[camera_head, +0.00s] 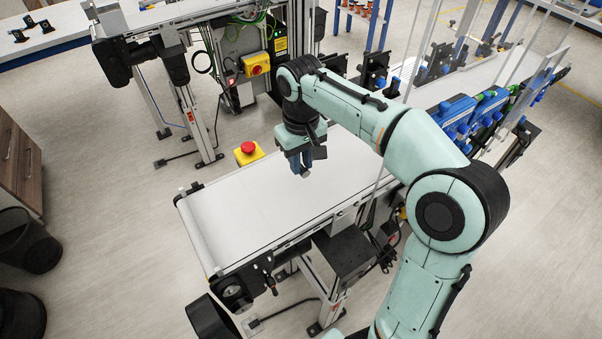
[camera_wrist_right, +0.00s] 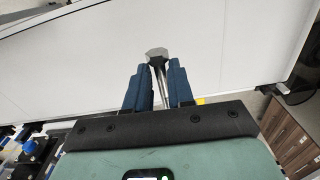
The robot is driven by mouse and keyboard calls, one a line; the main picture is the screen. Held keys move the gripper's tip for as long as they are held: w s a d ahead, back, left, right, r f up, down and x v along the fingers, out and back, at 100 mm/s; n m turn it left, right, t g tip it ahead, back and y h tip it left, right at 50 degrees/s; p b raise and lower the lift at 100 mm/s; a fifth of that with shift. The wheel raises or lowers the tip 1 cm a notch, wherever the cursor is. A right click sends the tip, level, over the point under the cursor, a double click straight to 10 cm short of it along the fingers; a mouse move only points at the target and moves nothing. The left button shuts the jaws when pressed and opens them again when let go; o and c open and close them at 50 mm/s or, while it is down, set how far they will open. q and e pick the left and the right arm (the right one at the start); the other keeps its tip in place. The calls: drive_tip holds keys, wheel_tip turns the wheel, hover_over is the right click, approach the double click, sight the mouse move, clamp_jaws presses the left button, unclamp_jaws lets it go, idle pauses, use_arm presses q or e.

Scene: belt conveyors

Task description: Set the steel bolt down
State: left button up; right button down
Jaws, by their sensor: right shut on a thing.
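The steel bolt (camera_wrist_right: 157,54) shows in the right wrist view, its hex head out past the fingertips and its shank between them. My right gripper (camera_wrist_right: 159,82) has its two blue fingers shut on the shank. In the head view the right gripper (camera_head: 303,168) points down over the white conveyor belt (camera_head: 250,207), nearer its far side. The bolt is too small there to make out clearly. I cannot tell whether the bolt touches the belt. My left gripper is not in view.
The belt is bare to the left and front of the gripper. A red emergency button on a yellow box (camera_head: 248,152) stands at the belt's far edge. Blue devices (camera_head: 470,113) line the right side. Another conveyor (camera_head: 180,12) is at the back left.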

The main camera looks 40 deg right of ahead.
use_arm(q)
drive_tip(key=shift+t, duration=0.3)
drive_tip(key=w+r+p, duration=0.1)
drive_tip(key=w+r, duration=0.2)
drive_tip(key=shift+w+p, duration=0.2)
drive_tip(key=shift+p, duration=0.2)
use_arm(e)
wheel_tip(320, 180, up, 11)
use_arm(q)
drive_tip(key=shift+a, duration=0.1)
use_arm(e)
drive_tip(key=shift+a, duration=0.1)
